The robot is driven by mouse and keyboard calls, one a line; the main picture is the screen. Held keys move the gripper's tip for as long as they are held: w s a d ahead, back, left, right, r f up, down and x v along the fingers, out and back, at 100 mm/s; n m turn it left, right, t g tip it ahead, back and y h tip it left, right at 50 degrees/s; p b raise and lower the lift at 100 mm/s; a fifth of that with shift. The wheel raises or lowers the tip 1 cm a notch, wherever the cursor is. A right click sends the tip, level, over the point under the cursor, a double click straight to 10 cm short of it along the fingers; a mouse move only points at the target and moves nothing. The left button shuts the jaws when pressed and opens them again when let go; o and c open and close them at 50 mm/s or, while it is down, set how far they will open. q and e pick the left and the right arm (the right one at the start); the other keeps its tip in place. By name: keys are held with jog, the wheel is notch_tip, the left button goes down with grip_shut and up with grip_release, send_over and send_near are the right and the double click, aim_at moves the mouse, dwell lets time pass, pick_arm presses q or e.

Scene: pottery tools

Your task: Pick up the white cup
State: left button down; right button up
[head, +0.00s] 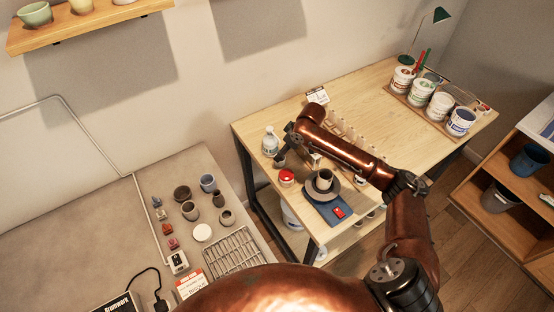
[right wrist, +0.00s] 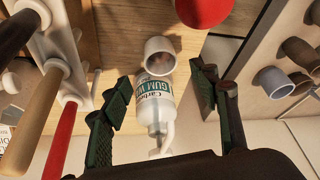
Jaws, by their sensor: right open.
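The white cup (right wrist: 160,52), which looks pale grey-white, shows in the right wrist view in front of a white gum bottle. In the head view a small pale cup (head: 280,160) stands on the wooden table just below my right gripper (head: 288,141), partly shaded. My right gripper (right wrist: 161,78) is open. Whether a finger touches the cup, I cannot tell. My left gripper is in neither view.
The gum bottle (head: 270,141) stands close to the gripper. A rack of tool handles (right wrist: 45,100) fills the wrist view's left. Several cups stand on the grey table (head: 90,205).

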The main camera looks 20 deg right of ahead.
jog(key=shift+a+f, duration=0.1)
jog(key=shift+f, duration=0.3)
jog(key=shift+x, duration=0.9)
jog(key=x, duration=0.3)
jog(key=shift+f, duration=0.45)
jog(key=c, duration=0.9)
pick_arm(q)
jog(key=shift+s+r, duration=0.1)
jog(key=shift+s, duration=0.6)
pick_arm(e)
jog(key=c, duration=0.4)
